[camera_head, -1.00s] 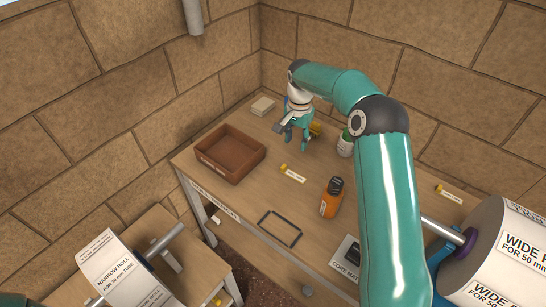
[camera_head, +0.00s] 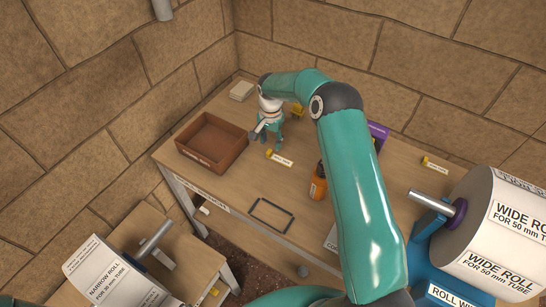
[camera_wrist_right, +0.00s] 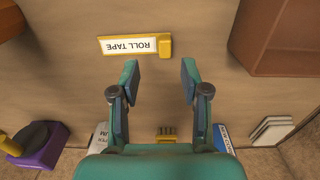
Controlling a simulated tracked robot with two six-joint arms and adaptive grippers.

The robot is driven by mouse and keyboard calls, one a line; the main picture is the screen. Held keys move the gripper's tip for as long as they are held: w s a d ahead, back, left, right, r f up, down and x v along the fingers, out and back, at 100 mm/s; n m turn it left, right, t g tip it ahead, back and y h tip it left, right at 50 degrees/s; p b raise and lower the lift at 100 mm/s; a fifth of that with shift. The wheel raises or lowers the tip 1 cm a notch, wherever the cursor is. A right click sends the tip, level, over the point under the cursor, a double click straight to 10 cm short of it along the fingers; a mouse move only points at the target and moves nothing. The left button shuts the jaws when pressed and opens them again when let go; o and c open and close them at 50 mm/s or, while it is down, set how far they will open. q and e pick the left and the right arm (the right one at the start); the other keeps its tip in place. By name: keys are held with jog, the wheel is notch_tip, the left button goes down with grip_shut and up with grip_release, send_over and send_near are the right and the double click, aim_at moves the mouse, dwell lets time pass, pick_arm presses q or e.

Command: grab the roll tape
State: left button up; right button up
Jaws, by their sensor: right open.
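A white tag reading ROLL TAPE (camera_wrist_right: 129,45) lies flat on the table with a yellow block (camera_wrist_right: 165,45) at one end. The same tag with its yellow end shows in the head view (camera_head: 281,159), too small there to read. My right gripper (camera_head: 268,138) is above the table close beside the tag. In the right wrist view my right gripper (camera_wrist_right: 160,76) is open and empty, and the yellow block lies just beyond the gap between its fingertips. My left gripper is not in view.
A brown tray (camera_head: 212,142) is left of the right gripper. An orange bottle (camera_head: 318,184), a black frame (camera_head: 271,215) and a purple object (camera_head: 378,135) are on the table (camera_head: 235,190). A wide roll (camera_head: 495,225) stands at right. A narrow roll (camera_head: 95,270) is lower left.

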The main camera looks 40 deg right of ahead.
aim_at(269, 151)
jog(key=shift+w+a+f+b, duration=0.15)
jog(key=shift+f+b, duration=0.1)
jog(key=shift+f, duration=1.1)
jog(key=shift+w+a+f+b, duration=0.1)
jog(key=shift+f+b, duration=0.1)
jog(key=shift+f, duration=1.15)
jog(key=shift+c, duration=0.2)
jog(key=shift+r, duration=0.1)
jog(key=c, duration=0.8)
